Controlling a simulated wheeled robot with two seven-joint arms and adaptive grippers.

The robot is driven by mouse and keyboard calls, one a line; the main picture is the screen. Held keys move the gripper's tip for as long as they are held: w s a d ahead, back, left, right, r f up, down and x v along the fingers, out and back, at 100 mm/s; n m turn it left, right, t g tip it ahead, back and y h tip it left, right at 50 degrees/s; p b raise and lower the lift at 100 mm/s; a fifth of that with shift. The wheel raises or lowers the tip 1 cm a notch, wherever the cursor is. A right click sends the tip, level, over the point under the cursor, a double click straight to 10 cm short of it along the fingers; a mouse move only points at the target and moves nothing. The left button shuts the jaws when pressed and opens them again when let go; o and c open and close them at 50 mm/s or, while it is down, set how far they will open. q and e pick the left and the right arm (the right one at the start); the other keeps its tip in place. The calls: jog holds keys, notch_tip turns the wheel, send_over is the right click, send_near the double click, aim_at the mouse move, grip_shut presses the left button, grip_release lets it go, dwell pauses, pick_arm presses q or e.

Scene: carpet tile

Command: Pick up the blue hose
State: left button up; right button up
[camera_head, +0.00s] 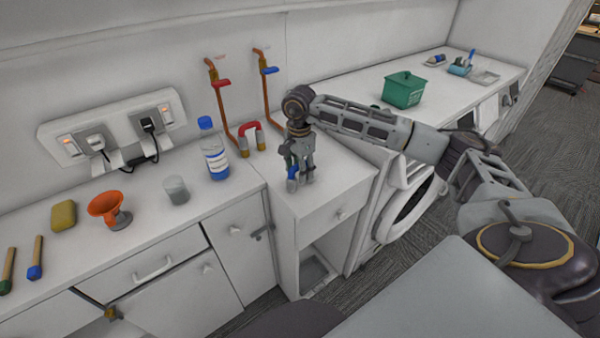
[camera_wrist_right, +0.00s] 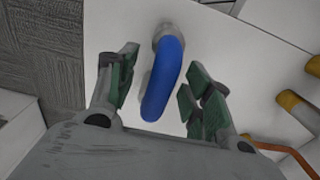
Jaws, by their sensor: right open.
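The blue hose (camera_wrist_right: 165,75) is a short curved blue tube with a grey end, on the white counter in the right wrist view. In the head view only a small blue part of it (camera_head: 293,172) shows, mostly hidden by my right gripper (camera_head: 300,178). In the right wrist view the open right gripper (camera_wrist_right: 155,95) has its green-padded fingers on either side of the hose, with a gap to the left finger and a smaller one to the right. Whether the fingertips touch the counter I cannot tell. My left gripper is not in view.
A red hose with brass ends (camera_head: 250,136) stands close behind my right gripper. Copper pipes with a red valve (camera_head: 220,83) and a blue valve (camera_head: 270,70) rise along the wall. A blue-capped bottle (camera_head: 214,150) stands to the left. A green basket (camera_head: 403,90) sits on the right counter.

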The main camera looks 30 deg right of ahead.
notch_tip(320, 180, down, 3)
jog(key=shift+d+r+p, duration=0.1)
jog(key=shift+p, duration=0.2)
jog(key=shift+f, duration=0.5)
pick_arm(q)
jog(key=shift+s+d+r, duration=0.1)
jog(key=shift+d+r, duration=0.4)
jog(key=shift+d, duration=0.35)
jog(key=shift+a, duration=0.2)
pick_arm(e)
jog(key=shift+c, duration=0.6)
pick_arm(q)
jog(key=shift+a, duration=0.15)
pick_arm(e)
grip_shut()
